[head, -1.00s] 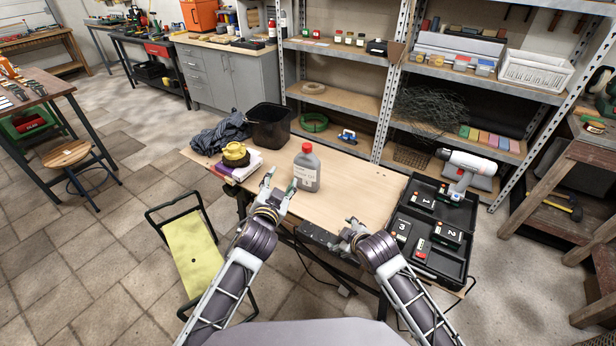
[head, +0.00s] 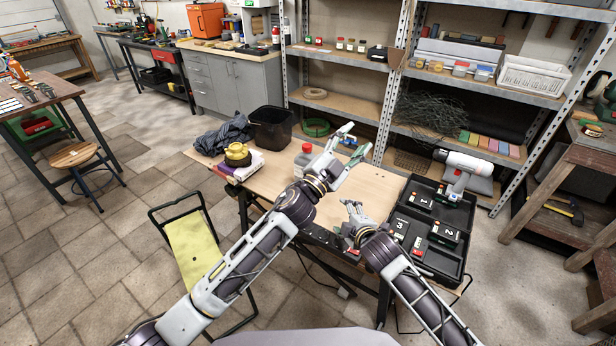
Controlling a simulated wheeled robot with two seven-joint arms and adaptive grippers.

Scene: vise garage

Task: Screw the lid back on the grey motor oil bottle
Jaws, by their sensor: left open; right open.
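The grey motor oil bottle (head: 301,161) stands on the workbench (head: 268,186), mostly hidden behind my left gripper and forearm. Its red lid (head: 306,148) shows at the top of the bottle; whether it is tight cannot be told. My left gripper (head: 356,141) is open and empty, raised over the bench, with its fingers pointing up and right past the bottle. My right gripper (head: 349,212) is open and empty, low near the bench's front edge, left of the black case.
A black open case (head: 433,228) with numbered packs and a white drill (head: 459,170) is at the bench's right. Shelves stand behind.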

